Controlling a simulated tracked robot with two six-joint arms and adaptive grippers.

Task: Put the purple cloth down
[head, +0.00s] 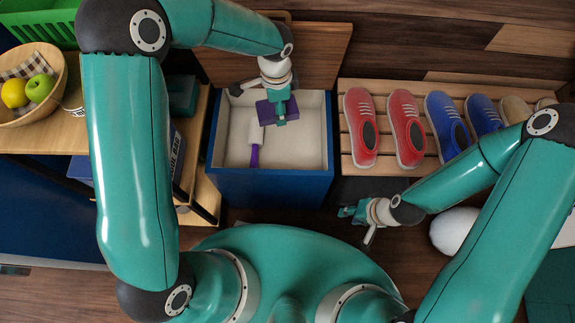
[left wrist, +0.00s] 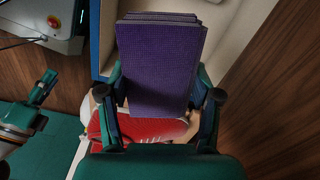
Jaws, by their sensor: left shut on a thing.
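The purple cloth (head: 272,111) is a folded, layered block. It is held in my left gripper (head: 280,118) above the blue box (head: 270,188) with a cream inside. In the left wrist view the cloth (left wrist: 162,65) sits between the two teal fingers of the left gripper (left wrist: 163,97), which are shut on its sides. The cloth looks apart from the box floor, but its exact height is hard to tell. My right gripper (head: 350,212) is empty, low at the right of the box; its finger gap is too small to read.
A white tool with a purple handle (head: 254,157) lies inside the box. The wooden rack (head: 384,91) at the right bears red and blue shoes. At the left a shelf (head: 50,140) bears a fruit bowl (head: 62,75). A white ball (head: 452,232) lies by my right arm.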

